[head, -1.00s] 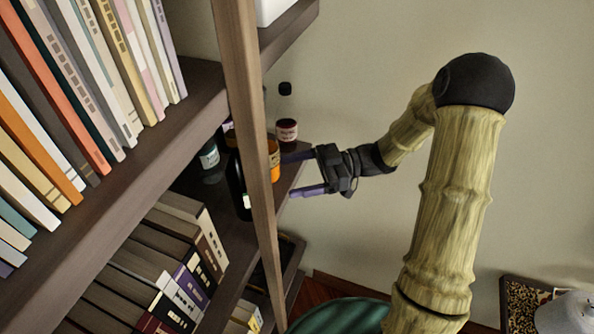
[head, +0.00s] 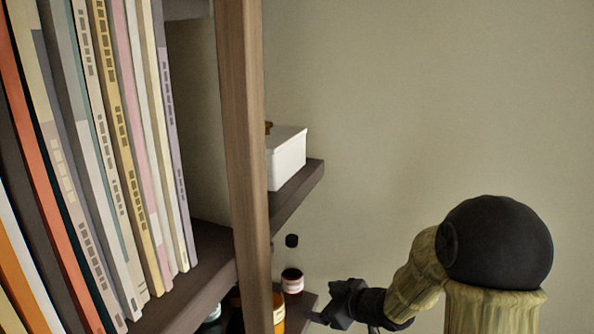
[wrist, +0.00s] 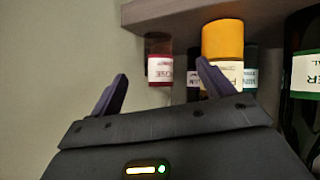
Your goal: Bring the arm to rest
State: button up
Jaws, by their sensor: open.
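My gripper (wrist: 158,90) is open, its two purple fingers apart with nothing between them touching both. In the wrist view a yellow-orange container (wrist: 222,40) stands close beyond the right finger, and a dark red bottle (wrist: 159,62) stands further back between the fingers. I cannot tell whether the right finger touches the yellow container. My arm (head: 420,275) bends down from a black joint at the lower right.
A shelf board (wrist: 180,14) shows above the containers. In the head view a wooden post (head: 243,150), upright books (head: 120,150) and a white box (head: 288,160) are at the left. Bare wall fills the right.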

jog(key=s+d+m+g+h, duration=0.1)
jog(key=s+d+m+h, duration=0.5)
jog(key=d, duration=0.2)
jog(key=s+f+m+g+h, duration=0.1)
jog(key=s+m+g, duration=0.3)
jog(key=s, duration=0.9)
jog(key=shift+s+d+f+m+g, duration=0.3)
jog(key=shift+f+m+g, duration=0.1)
jog(key=shift+g, duration=0.1)
jog(key=shift+w, duration=0.1)
jog(key=shift+s, duration=0.2)
